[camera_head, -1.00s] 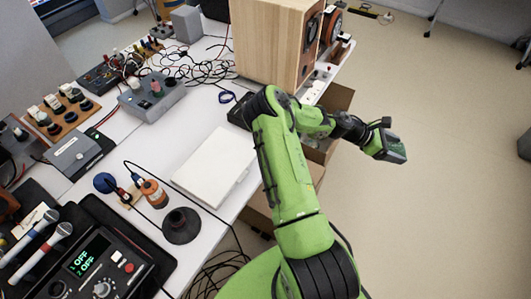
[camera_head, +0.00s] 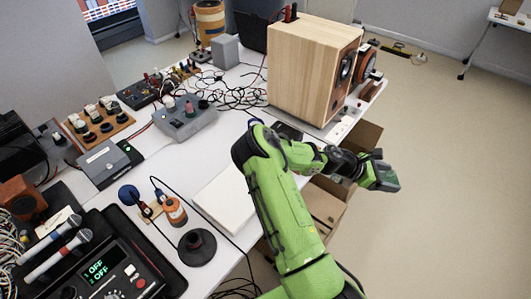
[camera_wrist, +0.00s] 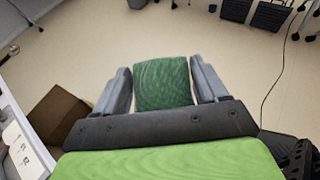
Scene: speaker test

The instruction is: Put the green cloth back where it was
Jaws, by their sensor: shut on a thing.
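My gripper (camera_head: 384,178) is held out past the right edge of the table, over the open floor. In the head view the cloth is mostly hidden by the gripper and cannot be made out clearly. The place where the cloth was before cannot be told from these frames.
A white table (camera_head: 168,150) carries a wooden speaker (camera_head: 305,70), a flat white panel (camera_head: 226,200), tangled cables and several test boxes. A cardboard box (camera_head: 325,205) stands beside the table under my arm. The floor (camera_head: 450,150) on the right is clear.

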